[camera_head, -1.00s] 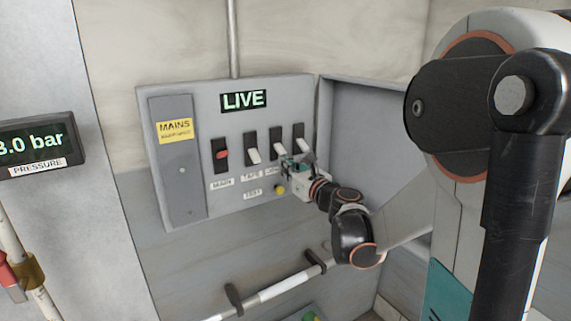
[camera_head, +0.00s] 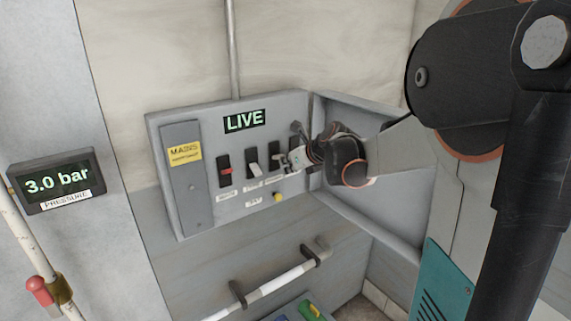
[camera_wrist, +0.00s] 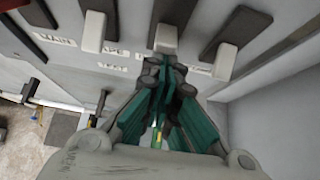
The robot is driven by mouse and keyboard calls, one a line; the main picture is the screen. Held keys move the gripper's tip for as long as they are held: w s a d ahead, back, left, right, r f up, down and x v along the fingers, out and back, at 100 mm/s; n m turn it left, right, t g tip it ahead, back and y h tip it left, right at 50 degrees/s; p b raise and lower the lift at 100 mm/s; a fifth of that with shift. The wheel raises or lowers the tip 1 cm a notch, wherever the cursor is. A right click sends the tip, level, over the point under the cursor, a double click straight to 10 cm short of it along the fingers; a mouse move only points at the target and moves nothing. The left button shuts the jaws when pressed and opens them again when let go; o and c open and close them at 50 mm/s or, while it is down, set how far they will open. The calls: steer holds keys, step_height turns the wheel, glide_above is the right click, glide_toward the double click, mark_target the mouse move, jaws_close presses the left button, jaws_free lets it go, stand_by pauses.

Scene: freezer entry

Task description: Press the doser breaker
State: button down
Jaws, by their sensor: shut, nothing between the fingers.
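The breaker panel (camera_head: 160,140) is a grey wall box with a row of dark breakers and a green "LIVE" display (camera_head: 243,121). The left breaker (camera_head: 224,171) has a red lever; the second breaker (camera_head: 254,170) has a white lever pointing down. The third breaker (camera_wrist: 166,38) has a white lever, and the fourth breaker (camera_wrist: 225,60) stands to its right. I cannot read a "doser" label; the labels under the right breakers are hidden or blurred. My gripper (camera_wrist: 163,68) is shut and empty, its tips just below the third lever; touching or apart, I cannot tell.
A yellow button (camera_head: 277,197) sits below the breakers. The open panel door (camera_head: 370,190) flanks the right side. A white rail (camera_head: 280,283) runs below, and a pressure display (camera_head: 57,181) reads 3.0 bar at the left.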

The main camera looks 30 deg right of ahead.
steer(key=shift+r, duration=0.1)
steer(key=shift+w+r+p, duration=0.1)
steer(key=shift+r+p, duration=0.4)
steer(key=shift+r, duration=0.3)
